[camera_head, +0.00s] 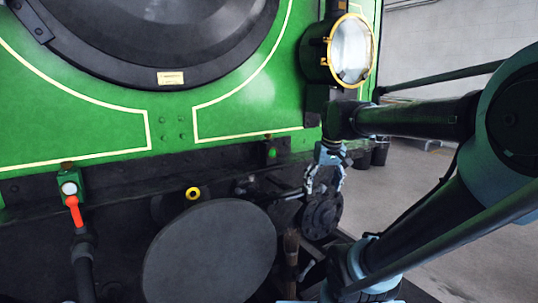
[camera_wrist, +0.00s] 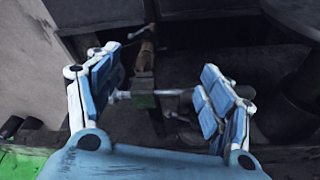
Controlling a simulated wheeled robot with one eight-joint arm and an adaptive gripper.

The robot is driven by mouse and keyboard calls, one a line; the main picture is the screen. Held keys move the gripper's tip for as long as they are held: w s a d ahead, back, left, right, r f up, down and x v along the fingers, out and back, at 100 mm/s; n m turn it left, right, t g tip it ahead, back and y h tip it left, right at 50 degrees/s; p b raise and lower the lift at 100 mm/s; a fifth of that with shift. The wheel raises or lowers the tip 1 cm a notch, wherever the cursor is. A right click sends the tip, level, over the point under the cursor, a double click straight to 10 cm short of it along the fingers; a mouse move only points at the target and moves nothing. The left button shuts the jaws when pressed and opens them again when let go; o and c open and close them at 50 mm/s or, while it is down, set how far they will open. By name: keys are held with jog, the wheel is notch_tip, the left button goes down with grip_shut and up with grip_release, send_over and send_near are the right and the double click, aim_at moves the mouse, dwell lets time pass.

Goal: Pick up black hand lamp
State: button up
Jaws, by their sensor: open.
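A black lamp (camera_head: 350,50) with a brass-rimmed round glass is at the upper right of the green front in the head view. It is the only lamp I make out, and I cannot tell whether it is the hand lamp. My gripper (camera_head: 324,188) is below it, pointing down in front of the dark lower beam. In the wrist view my gripper (camera_wrist: 162,85) has its blue finger pads spread apart, with nothing held between them. The lamp does not show in the wrist view.
A large dark round buffer plate (camera_head: 210,255) stands below the green tram front (camera_head: 80,125). A brown brush-like thing (camera_head: 291,248) is right of it and also shows in the wrist view (camera_wrist: 146,55). A red-handled valve (camera_head: 74,210) is at left. Pale floor (camera_head: 410,190) lies open at right.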

jog(key=w+a+r+n, duration=0.2)
jog(key=w+a+r, duration=0.5)
jog(key=w+r, duration=0.45)
notch_tip(320, 180, up, 7)
jog(key=n+y, duration=0.2)
send_over(266, 148)
jog(key=d, duration=0.4)
jog(key=shift+t, duration=0.5)
jog(key=x, duration=1.1)
jog(key=shift+w+f, duration=0.1)
jog(key=shift+w, duration=0.1)
jog(key=shift+x, duration=2.7)
jog(key=shift+a, duration=0.1)
jog(key=shift+c, duration=0.5)
jog(key=c, duration=1.5)
jog(key=shift+o, duration=0.2)
